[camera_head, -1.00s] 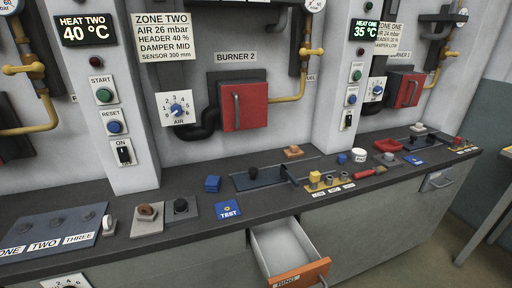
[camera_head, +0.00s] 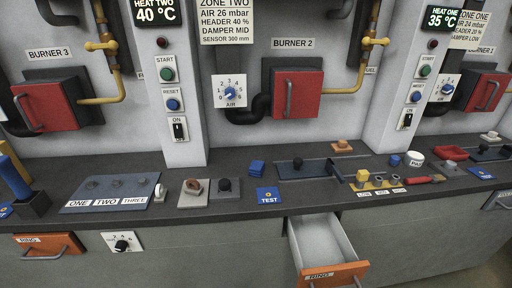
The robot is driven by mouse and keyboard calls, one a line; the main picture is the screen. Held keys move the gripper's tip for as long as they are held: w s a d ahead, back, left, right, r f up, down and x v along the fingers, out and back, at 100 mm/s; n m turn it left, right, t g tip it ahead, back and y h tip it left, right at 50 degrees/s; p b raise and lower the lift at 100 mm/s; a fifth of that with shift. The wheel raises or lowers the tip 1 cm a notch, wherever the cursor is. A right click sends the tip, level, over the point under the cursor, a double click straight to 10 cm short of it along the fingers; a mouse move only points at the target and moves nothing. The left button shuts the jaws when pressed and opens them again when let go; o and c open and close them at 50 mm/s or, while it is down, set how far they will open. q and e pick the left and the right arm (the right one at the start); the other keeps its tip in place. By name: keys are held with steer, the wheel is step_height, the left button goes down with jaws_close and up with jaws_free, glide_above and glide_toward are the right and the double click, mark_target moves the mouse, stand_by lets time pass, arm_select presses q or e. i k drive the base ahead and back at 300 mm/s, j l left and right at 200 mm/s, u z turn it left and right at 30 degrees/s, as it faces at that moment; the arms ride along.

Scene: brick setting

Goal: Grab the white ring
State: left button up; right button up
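A small white ring-like piece (camera_head: 160,192) stands on the dark counter (camera_head: 245,213), just right of the grey board (camera_head: 108,191) marked ONE, TWO, THREE. It is too small to see its hole clearly. An open drawer (camera_head: 318,240) with an orange front (camera_head: 333,274) labelled RING sticks out below the counter; the visible inside looks empty. A second orange drawer front (camera_head: 48,246), also labelled RING, is shut at the left. Neither of my grippers is in view.
A plate with a brown block (camera_head: 193,192) and a black-knobbed plate (camera_head: 225,188) stand right of the white piece. A blue TEST card (camera_head: 268,196), a blue block (camera_head: 257,167) and a white round tub (camera_head: 415,158) lie farther right. A blue-handled tool (camera_head: 15,178) stands far left.

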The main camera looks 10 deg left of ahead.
mark_target(161, 193)
steer(key=u, duration=1.25)
